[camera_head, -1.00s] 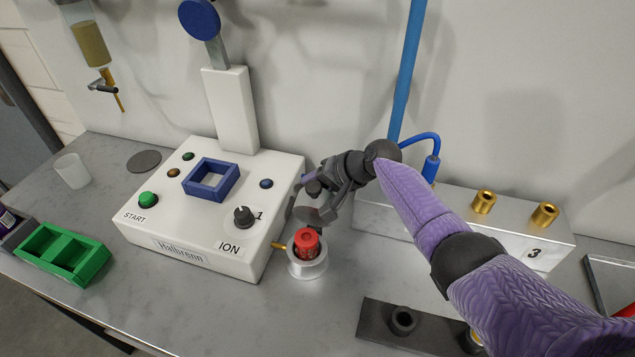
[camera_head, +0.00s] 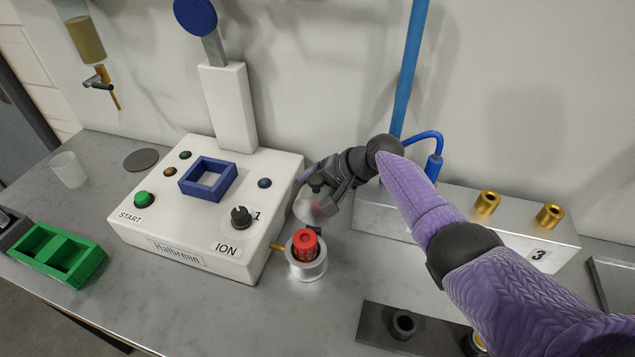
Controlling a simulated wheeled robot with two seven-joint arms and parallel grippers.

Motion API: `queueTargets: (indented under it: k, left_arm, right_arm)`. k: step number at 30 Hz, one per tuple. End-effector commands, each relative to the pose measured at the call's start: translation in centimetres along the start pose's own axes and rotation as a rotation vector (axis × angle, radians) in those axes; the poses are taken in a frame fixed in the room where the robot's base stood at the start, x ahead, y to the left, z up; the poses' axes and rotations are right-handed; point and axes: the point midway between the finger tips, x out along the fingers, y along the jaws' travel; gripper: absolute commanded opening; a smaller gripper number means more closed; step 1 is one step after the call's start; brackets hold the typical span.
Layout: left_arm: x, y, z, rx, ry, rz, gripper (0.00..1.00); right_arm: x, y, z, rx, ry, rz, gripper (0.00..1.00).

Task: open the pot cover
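My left gripper is not in view.
The white machine (camera_head: 180,235) with a knob (camera_head: 241,217) stands left of the pot. A metal block (camera_head: 525,241) with brass fittings stands behind my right arm. A dark plate (camera_head: 383,332) lies at the front right. A green tray (camera_head: 57,254) is at far left.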

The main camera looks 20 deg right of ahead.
Motion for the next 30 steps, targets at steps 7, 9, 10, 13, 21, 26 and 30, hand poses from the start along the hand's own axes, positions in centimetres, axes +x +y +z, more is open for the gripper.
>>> queueTargets:
  k: [7,9,10,13,21,26,30]
  left_arm:
    - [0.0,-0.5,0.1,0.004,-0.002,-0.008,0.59]
    - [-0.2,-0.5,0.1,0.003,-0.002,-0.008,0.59]
    - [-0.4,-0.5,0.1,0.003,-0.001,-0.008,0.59]
    - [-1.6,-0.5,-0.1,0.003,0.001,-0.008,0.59]
    - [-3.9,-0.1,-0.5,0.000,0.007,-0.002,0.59]
    - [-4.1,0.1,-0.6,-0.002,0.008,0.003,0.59]
    - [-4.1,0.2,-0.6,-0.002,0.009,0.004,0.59]
  right_arm:
    - [0.0,-0.1,0.0,0.000,0.000,-0.001,0.77]
    - [-0.3,-0.1,0.0,0.000,0.001,-0.002,0.77]
    - [-0.6,-0.2,-0.1,-0.001,0.002,-0.002,0.77]
    - [-2.3,-0.3,-0.1,-0.001,0.002,-0.001,0.77]
    - [-8.1,-0.2,0.0,-0.003,0.002,0.000,0.77]
    - [-9.7,-0.1,0.0,-0.001,0.001,0.000,0.77]
    - [-10.0,0.0,0.0,-0.001,0.000,0.000,0.77]
